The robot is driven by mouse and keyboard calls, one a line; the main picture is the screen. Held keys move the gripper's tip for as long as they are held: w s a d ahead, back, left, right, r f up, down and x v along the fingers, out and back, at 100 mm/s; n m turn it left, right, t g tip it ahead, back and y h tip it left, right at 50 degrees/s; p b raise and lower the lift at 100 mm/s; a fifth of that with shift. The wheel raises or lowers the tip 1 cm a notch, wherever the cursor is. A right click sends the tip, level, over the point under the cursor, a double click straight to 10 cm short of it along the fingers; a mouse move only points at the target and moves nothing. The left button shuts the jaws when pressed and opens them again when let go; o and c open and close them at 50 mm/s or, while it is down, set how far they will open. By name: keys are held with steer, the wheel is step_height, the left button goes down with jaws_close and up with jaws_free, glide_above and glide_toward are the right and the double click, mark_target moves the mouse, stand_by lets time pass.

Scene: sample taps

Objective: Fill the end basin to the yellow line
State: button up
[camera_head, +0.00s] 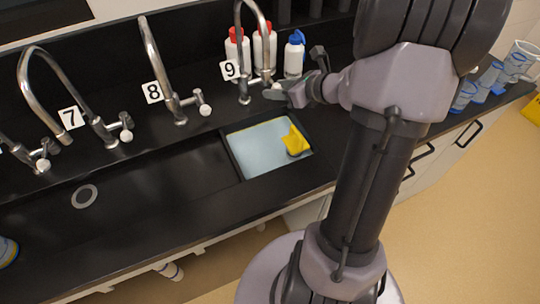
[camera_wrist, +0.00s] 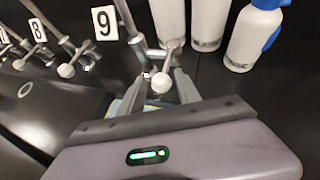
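The end basin (camera_head: 236,158) is a small square sink at the right end of the black bench. Its inside looks pale blue, with a yellow piece (camera_head: 295,140) at its right side. I cannot make out a separate yellow line or the water level. Tap 9 (camera_head: 243,88) stands behind the basin, and no stream shows from its spout. Its white knob (camera_wrist: 160,83) sits between the fingers of my gripper (camera_wrist: 161,76) in the wrist view. The fingers look apart, with a small gap on each side of the knob. In the head view my gripper (camera_head: 274,90) is beside tap 9.
Tap 8 (camera_head: 172,105) and tap 7 (camera_head: 98,125) stand to the left behind a long dark trough (camera_head: 140,190). Two red-capped white bottles and a blue-capped bottle (camera_head: 294,55) stand close behind tap 9. Several blue-banded beakers (camera_head: 490,75) stand at the far right.

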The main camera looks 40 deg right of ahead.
steer(key=shift+d, duration=0.25)
steer(key=a+p+v, duration=0.1)
steer(key=p+v, duration=0.2)
steer(key=v, duration=0.4)
steer(key=shift+d, duration=0.45)
